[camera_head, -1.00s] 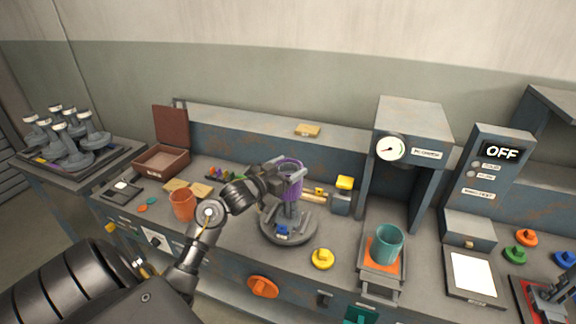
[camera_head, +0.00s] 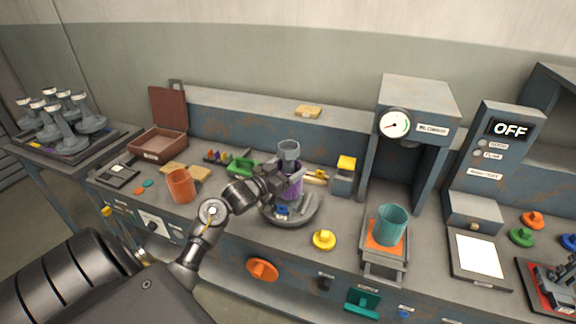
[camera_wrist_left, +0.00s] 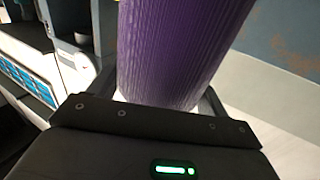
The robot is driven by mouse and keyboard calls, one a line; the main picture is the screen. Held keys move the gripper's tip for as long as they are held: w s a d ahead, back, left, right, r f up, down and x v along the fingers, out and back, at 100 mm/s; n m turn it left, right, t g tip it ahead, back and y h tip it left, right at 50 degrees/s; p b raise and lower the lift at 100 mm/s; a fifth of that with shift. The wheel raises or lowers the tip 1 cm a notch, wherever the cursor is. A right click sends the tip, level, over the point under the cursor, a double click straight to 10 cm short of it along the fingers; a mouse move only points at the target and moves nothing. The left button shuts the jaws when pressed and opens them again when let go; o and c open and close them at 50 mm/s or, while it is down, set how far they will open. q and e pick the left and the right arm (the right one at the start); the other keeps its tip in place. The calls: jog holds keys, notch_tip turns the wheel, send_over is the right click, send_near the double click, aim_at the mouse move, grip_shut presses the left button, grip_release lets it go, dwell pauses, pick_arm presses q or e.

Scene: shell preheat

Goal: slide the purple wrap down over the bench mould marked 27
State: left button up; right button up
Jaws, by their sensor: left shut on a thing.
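The purple wrap (camera_head: 293,187) is an upright tube around the grey bench mould (camera_head: 289,150), whose top stands out above the wrap. The mould rises from a round grey base (camera_head: 314,209) with a blue part near its front; I cannot read its number. My left gripper (camera_head: 283,184) is shut on the wrap from the left, low on the mould. In the left wrist view the wrap (camera_wrist_left: 180,45) stands large between the fingers (camera_wrist_left: 150,112). The wrap's lower edge is partly hidden by the gripper. My right gripper is not in view.
An orange cup (camera_head: 181,186) stands left of my forearm. A teal cup (camera_head: 391,226) stands under the gauge press (camera_head: 418,95) to the right. More grey moulds (camera_head: 62,128) stand on the far-left table.

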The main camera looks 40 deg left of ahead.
pick_arm(q)
jog(key=shift+f+b, duration=0.55)
jog(key=shift+f, duration=0.65)
jog(key=shift+s+p, duration=0.1)
jog(key=shift+p, duration=0.25)
jog(key=o, duration=1)
jog(key=shift+s+f, duration=0.15)
jog(key=shift+s, duration=0.35)
jog(key=s+b, duration=0.2)
jog(key=s, duration=0.7)
jog(key=shift+s+a, duration=0.4)
jog(key=shift+a, duration=0.05)
